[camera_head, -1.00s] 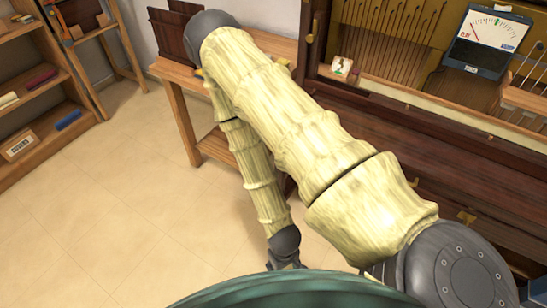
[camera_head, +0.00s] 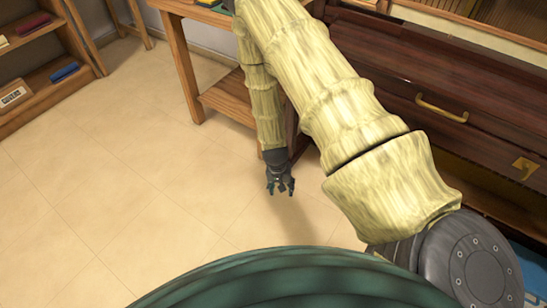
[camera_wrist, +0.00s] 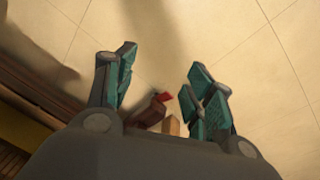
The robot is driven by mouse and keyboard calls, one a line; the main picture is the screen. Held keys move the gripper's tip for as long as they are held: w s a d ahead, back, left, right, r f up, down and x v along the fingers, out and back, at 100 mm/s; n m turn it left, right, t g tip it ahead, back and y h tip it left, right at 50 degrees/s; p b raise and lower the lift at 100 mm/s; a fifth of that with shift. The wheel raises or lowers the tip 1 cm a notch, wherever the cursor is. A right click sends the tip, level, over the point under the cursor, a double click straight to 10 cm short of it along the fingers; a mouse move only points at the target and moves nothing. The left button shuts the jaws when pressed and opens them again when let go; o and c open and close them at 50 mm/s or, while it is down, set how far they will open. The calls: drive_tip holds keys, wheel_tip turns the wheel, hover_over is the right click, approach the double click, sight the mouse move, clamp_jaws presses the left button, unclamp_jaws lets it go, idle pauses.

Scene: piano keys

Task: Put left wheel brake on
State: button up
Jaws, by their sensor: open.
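My gripper (camera_head: 280,188) hangs above the tiled floor, fingers pointing down, in front of the wooden bench and left of the dark piano. In the wrist view its teal fingers (camera_wrist: 162,82) are spread apart with nothing held between them. In the head view no wheel or brake is clearly visible; my arm covers that area.
A dark wooden piano (camera_head: 440,75) with brass handles stands at the right. A wooden bench (camera_head: 228,100) stands behind my gripper. A shelf (camera_head: 45,75) with small items is at the left. The tiled floor (camera_head: 110,190) between is clear.

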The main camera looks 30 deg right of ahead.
drive_tip(key=w+d+f+m+y+b, duration=0.1)
drive_tip(key=w+d+f+m+b, duration=0.3)
drive_tip(key=w+b, duration=0.4)
drive_tip(key=w+d+f+m+b, duration=0.1)
drive_tip(key=w+d+f+b, duration=0.2)
drive_tip(key=w+f+b, duration=0.45)
drive_tip(key=f+b, duration=0.1)
drive_tip(key=f, duration=0.2)
drive_tip(key=f+b, duration=0.2)
drive_tip(key=f, duration=0.1)
drive_tip(key=f+b, duration=0.2)
drive_tip(key=f, duration=0.1)
drive_tip(key=shift+w+d+f, duration=0.1)
drive_tip(key=shift+w+f, duration=0.2)
drive_tip(key=shift+w, duration=0.1)
drive_tip(key=c, duration=1)
